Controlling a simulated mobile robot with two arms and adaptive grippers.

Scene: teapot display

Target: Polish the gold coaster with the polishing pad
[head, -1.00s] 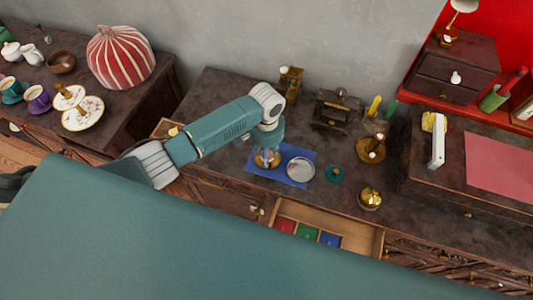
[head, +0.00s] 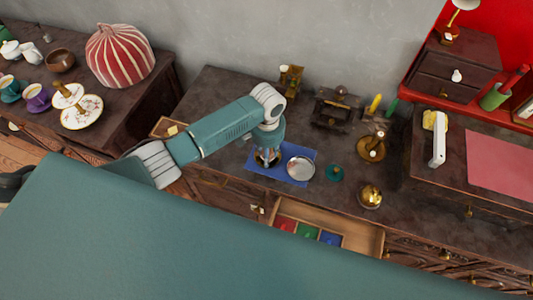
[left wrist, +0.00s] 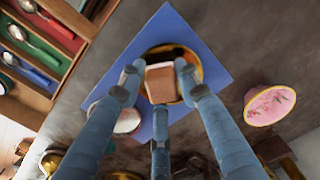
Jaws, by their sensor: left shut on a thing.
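The gold coaster (head: 276,160) lies on the blue mat (head: 300,182), mostly covered by my left gripper (head: 267,154) in the head view. In the left wrist view its gold rim (left wrist: 189,58) shows around the polishing pad (left wrist: 159,84), a small brown block with a pale edge. My left gripper (left wrist: 157,88) is shut on the pad, over the coaster; I cannot tell whether the pad touches it. A silver coaster (head: 300,168) lies on the mat just right of the gold one. My right gripper is not in view.
A green coaster (head: 335,173) and a gold lidded pot (head: 370,196) stand right of the mat. An open drawer (head: 360,238) with coloured compartments juts out in front. A candle holder (head: 371,148) and a small dark chest (head: 337,110) stand behind.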

